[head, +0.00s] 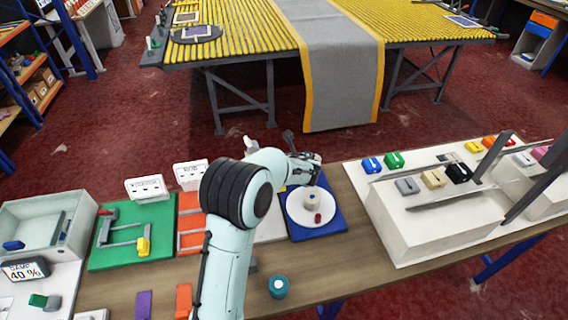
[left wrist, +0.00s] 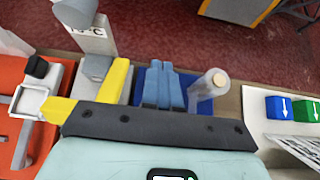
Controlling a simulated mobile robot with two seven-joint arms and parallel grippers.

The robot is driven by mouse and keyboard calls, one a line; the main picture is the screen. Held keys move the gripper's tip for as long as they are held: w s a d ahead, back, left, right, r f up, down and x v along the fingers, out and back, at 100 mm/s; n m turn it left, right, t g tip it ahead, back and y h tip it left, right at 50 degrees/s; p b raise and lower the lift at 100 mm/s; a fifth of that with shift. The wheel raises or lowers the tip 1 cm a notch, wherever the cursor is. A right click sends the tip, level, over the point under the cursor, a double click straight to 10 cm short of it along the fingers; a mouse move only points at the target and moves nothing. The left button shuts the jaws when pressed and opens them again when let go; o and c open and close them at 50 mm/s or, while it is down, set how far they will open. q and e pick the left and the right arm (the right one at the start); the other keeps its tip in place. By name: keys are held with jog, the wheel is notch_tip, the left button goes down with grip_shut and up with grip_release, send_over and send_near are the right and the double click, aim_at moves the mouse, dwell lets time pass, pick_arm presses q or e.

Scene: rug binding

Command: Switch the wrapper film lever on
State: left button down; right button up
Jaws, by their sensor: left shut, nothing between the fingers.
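The wrapper appears to be the blue board (head: 331,226) with a white round plate (head: 297,214) on it. A short pale roll with a tan top (head: 311,197) and a small red piece (head: 318,218) are on the plate. In the left wrist view a pale cylinder with a tan top (left wrist: 213,84) stands just right of my fingers. My left gripper (head: 304,178) is over the back part of the board. Its fingers (left wrist: 164,82) are shut with nothing between them. A yellow bar (left wrist: 116,80) is just left of them. I cannot tell which part is the film lever. My right gripper is out of view.
A green board (head: 130,245) with a yellow-handled frame and an orange board (head: 190,225) lie left of my arm. A teal round object (head: 278,286) is near the front. A white stepped bench (head: 420,235) with coloured blocks stands to the right.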

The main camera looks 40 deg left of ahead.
pick_arm(q)
jog(key=r, duration=0.1)
jog(key=d+r, duration=0.1)
jog(key=r, duration=0.1)
jog(key=s+r, duration=0.1)
jog(key=shift+d+r+b, duration=0.2)
jog(key=shift+r+b, duration=0.15)
jog(key=shift+r, duration=0.05)
